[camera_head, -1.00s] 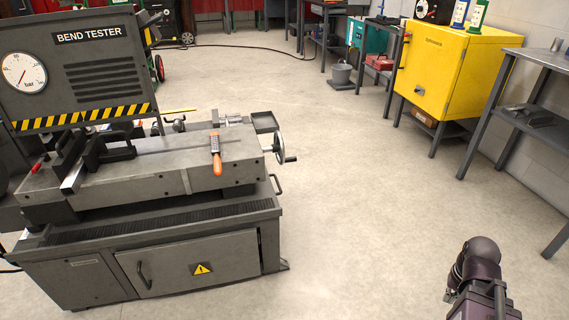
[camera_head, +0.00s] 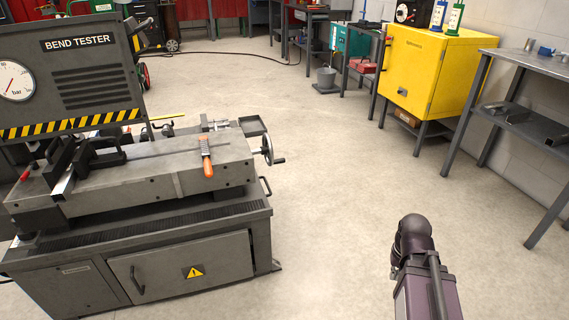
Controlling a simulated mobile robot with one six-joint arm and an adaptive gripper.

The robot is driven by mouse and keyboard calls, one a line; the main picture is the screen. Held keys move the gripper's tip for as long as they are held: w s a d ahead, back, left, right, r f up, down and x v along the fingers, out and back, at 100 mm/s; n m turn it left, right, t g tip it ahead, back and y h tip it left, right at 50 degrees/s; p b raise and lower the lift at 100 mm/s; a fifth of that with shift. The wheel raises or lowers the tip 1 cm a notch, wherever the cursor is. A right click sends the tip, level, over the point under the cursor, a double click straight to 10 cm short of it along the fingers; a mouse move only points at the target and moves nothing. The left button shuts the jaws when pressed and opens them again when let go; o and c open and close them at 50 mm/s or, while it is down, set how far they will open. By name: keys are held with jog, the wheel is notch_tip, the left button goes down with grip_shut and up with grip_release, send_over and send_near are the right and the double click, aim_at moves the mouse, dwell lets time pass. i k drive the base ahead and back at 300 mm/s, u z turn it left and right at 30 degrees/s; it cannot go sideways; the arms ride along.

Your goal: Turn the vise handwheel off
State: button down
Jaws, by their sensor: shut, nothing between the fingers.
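The vise handwheel (camera_head: 267,148) is a small silver wheel with a dark crank knob, at the right end of the vise bed (camera_head: 150,165) on the grey bend tester (camera_head: 85,75). The wheel is seen nearly edge-on, so I cannot tell how far it is turned. A dark purple part of my arm shows at the lower right, apart from the machine with open floor between them. My gripper is not in this view.
An orange-handled file (camera_head: 207,165) lies on the vise bed. A small tray (camera_head: 252,126) is behind the handwheel, and a handle (camera_head: 265,187) sticks out below it. A yellow cabinet (camera_head: 415,75) and a grey bench (camera_head: 520,62) line the right wall. The middle floor is clear.

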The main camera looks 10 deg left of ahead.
aim_at(267, 148)
jog(key=z, duration=0.05)
jog(key=i, duration=1)
jog(key=u, duration=0.05)
